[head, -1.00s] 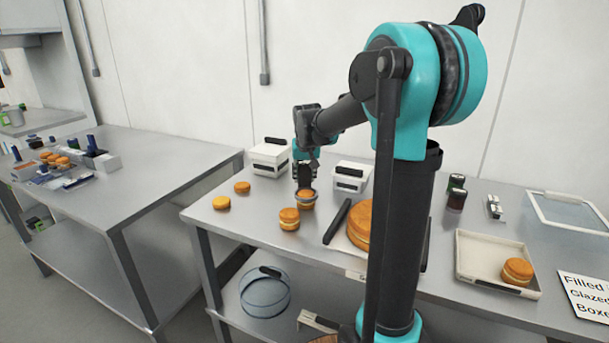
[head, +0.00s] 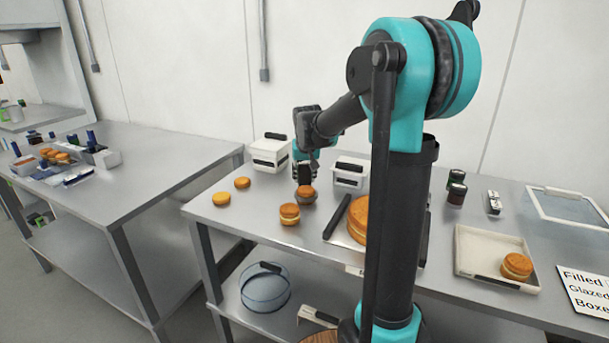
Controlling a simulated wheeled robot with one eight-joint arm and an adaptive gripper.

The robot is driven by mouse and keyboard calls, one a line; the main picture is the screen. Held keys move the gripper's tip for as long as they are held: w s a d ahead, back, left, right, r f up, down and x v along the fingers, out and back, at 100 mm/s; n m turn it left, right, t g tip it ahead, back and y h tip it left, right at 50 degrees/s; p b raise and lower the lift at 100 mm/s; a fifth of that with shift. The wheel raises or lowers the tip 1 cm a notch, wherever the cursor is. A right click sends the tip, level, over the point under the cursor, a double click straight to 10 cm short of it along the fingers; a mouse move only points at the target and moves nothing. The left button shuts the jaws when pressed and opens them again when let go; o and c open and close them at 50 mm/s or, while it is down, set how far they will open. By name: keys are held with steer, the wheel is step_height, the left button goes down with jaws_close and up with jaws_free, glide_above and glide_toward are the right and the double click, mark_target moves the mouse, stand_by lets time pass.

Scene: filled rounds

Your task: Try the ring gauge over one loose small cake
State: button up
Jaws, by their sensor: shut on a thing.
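My gripper (head: 304,178) points down over the steel table and is shut on the ring gauge (head: 306,199), a small grey ring. The ring sits low around a small orange-brown cake (head: 305,190), whose top shows above the ring. The ring's far side and the fingertips are partly hidden, so I cannot tell whether the ring touches the table. A filled small cake (head: 289,214) stands just in front and to the left. Two flatter small cakes, one (head: 242,183) behind and one (head: 221,199) in front, lie further left.
White boxes (head: 268,153) stand behind my gripper. A large cake (head: 358,219) lies to the right, partly behind my arm, with a dark bar (head: 337,216) beside it. A white tray (head: 480,252) holds another cake (head: 516,266). The table's left front is clear.

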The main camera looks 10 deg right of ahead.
steer(key=shift+f, duration=0.95)
stand_by(0.3)
stand_by(1.0)
steer(key=shift+r, duration=4.9)
